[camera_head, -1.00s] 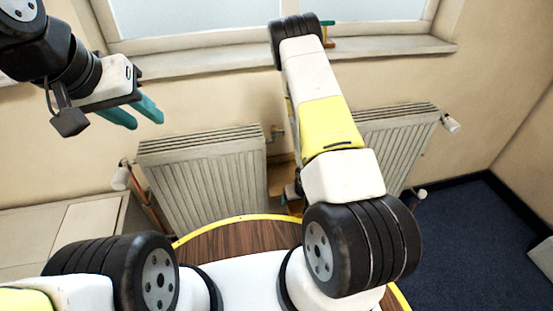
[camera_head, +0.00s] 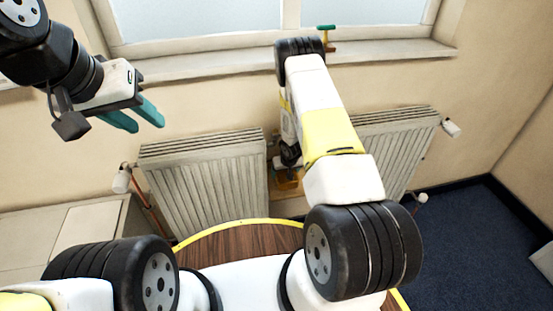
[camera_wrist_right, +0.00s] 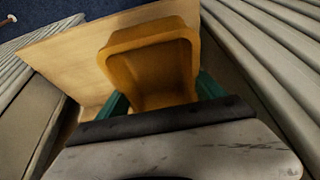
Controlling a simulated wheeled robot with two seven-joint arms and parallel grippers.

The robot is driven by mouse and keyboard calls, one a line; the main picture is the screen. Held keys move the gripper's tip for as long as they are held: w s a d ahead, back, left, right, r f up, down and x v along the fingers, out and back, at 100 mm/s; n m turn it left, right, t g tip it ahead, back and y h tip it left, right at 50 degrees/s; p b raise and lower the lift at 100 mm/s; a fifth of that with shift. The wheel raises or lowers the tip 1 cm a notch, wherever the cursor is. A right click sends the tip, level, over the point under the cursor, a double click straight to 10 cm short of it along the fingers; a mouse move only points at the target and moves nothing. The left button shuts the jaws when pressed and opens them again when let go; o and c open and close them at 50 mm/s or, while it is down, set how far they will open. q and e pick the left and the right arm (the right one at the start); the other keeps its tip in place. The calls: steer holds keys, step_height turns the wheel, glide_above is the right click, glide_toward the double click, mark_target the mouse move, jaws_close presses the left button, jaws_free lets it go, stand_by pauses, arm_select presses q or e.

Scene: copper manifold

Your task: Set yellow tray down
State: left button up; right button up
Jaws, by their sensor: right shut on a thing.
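The yellow tray (camera_wrist_right: 150,38) is orange-yellow with raised walls. In the right wrist view it sits between the teal fingers of my right gripper (camera_wrist_right: 163,95), which is shut on it. In the head view a small part of the tray (camera_head: 288,181) shows below my right wrist, in the gap between the radiators. A pale wooden board (camera_wrist_right: 85,55) lies beneath it; I cannot tell whether the tray touches it. My left gripper (camera_head: 148,127) hangs at the upper left, open and empty, far from the tray.
A left radiator (camera_head: 205,185) and a right radiator (camera_head: 400,140) flank the board. A windowsill (camera_head: 200,62) runs above, with a green-topped fitting (camera_head: 326,32) on it. Pipes with white valves, one valve (camera_head: 121,180) at the left, stand beside the radiators. Blue carpet (camera_head: 480,240) is clear at right.

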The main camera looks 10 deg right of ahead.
mark_target(284, 177)
step_height(284, 177, down, 3)
steer(key=shift+f, duration=0.2)
steer(key=shift+w+f, duration=0.2)
steer(key=shift+f, duration=0.2)
steer(key=o, duration=1.4)
steer(key=shift+f, duration=0.1)
steer(key=v, duration=1.2)
steer(key=shift+s, duration=0.1)
